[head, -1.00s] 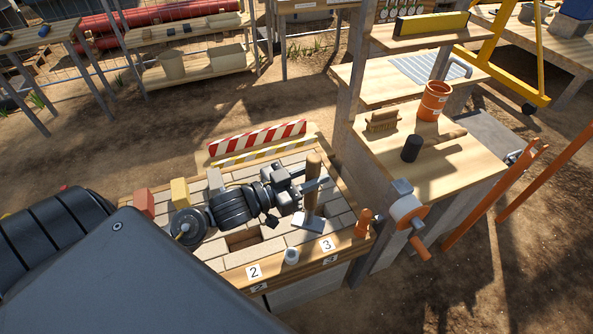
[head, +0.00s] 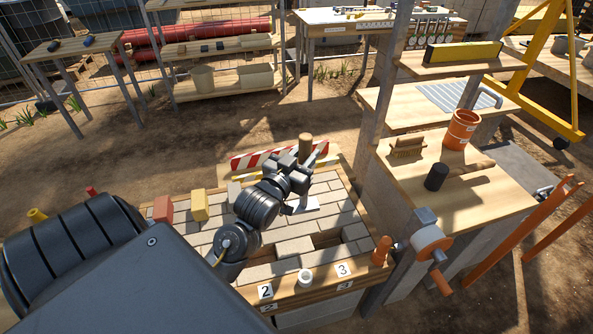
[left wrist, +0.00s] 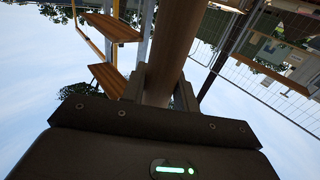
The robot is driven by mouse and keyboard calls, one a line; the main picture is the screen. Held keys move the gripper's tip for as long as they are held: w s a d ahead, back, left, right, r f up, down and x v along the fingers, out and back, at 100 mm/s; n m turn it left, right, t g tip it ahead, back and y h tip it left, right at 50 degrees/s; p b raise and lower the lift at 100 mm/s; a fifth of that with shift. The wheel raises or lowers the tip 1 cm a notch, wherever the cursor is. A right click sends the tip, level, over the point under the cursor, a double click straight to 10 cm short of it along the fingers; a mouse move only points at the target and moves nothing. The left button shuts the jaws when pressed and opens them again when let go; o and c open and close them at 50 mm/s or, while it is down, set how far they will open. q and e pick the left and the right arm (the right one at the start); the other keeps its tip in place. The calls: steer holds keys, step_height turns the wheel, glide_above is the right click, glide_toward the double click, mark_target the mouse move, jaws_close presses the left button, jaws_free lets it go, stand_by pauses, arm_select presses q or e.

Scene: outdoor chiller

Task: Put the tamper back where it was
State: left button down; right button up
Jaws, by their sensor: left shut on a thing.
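The tamper has a wooden handle (head: 306,144) and a pale flat metal plate (head: 308,204). My left gripper (head: 297,178) is shut on the handle and holds the tamper nearly upright at the back part of the paved bench (head: 225,235), near the striped barrier. In the left wrist view the handle (left wrist: 170,45) runs up between the fingers. I cannot tell whether the plate touches the paving. A dark recess (head: 326,239) shows in the paving behind the label 3 (head: 343,270). The label 2 (head: 265,291) is further left. My right gripper is not in view.
A red-white barrier (head: 262,158) edges the bench's back. Red (head: 162,209) and yellow (head: 200,205) blocks stand at its left. The right-hand table holds a black-headed mallet (head: 437,177) and orange pot (head: 461,128).

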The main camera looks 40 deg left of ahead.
arm_select(q)
steer(key=shift+a+y, duration=0.3)
steer(key=shift+a, duration=0.25)
steer(key=w+a+f+p, duration=0.2)
steer(key=w+a+f, duration=0.7)
steer(key=f, duration=0.4)
steer(key=shift+w+a, duration=0.35)
steer(key=shift+w, duration=0.2)
steer(key=c, duration=1.4)
jaws_free()
steer(key=shift+f, duration=0.25)
steer(key=o, duration=0.3)
steer(key=shift+s, duration=0.1)
steer(key=shift+r, duration=0.15)
